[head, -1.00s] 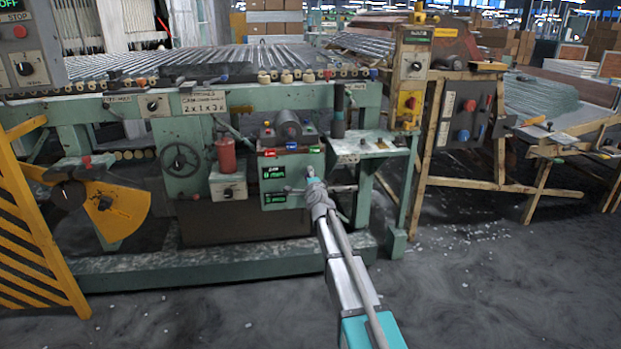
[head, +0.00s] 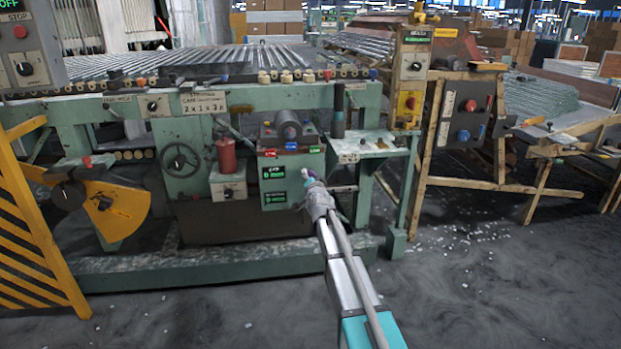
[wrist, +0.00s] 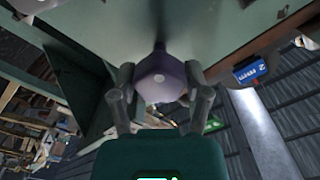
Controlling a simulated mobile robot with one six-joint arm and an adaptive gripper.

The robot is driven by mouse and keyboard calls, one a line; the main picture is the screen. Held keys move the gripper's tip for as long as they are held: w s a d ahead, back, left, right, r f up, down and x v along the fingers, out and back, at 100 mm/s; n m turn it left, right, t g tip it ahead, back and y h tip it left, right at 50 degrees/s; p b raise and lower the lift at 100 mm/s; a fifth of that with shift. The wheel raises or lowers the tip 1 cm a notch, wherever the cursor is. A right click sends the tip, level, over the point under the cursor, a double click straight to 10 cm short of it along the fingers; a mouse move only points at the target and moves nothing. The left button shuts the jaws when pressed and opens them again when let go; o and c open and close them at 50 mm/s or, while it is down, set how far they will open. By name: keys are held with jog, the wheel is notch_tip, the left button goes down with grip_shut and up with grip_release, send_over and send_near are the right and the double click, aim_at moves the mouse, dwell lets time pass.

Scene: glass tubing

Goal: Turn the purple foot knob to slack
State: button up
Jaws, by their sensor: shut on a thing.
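The purple foot knob (wrist: 162,78) shows in the wrist view as a faceted knob with a pale dot on its face. It sits on a short stem below the pale green machine surface. The two fingers of my gripper (wrist: 161,92) lie on either side of it, shut on it. In the head view my gripper (head: 309,183) is at the front of the green machine, beside its small control panel (head: 276,182). A small purple spot shows at its tip there, but most of the knob is hidden or too small to tell.
A blue tag (wrist: 250,70) marked 2 mm is right of the knob in the wrist view. The machine's base rail (head: 200,268) runs low along the front. A small side shelf (head: 365,145) stands to the right. The grey floor (head: 480,300) at front right is mostly clear.

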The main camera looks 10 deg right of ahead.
jog(key=shift+w, duration=0.1)
dwell(0.4)
jog(key=o, duration=1.2)
jog(key=shift+c, duration=0.2)
jog(key=shift+s, duration=0.2)
jog(key=s, duration=1.1)
jog(key=shift+s, duration=0.35)
